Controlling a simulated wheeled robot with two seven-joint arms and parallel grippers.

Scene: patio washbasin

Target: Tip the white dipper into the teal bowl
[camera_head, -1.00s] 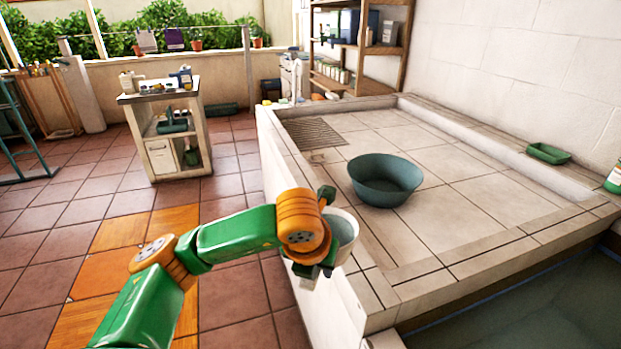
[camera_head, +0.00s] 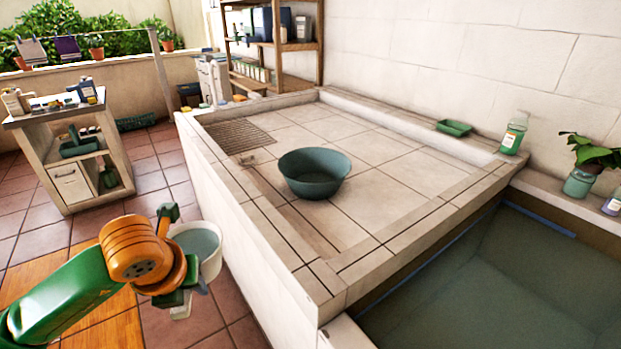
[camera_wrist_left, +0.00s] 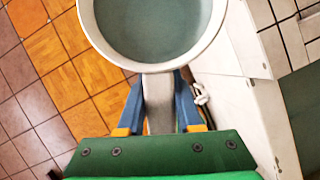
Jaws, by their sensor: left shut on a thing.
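The teal bowl (camera_head: 314,174) stands upright on the tiled washbasin top and looks empty. My left gripper (camera_head: 178,262) is left of the washbasin's side wall, out over the floor, apart from the bowl. It is shut on the handle of the white dipper (camera_head: 212,266). The dipper is about upright, and greyish-teal water shows inside it. In the left wrist view the dipper's round white rim (camera_wrist_left: 152,66) fills the top, and the blue fingers (camera_wrist_left: 160,112) close on its pale handle from both sides. My right gripper is not in view.
The washbasin's raised tiled edge (camera_head: 262,232) lies between the dipper and the bowl. A water-filled basin (camera_head: 480,290) is at the right. A green tray (camera_head: 454,128) and a bottle (camera_head: 514,134) stand on the back ledge. A small cart (camera_head: 70,160) stands at the left.

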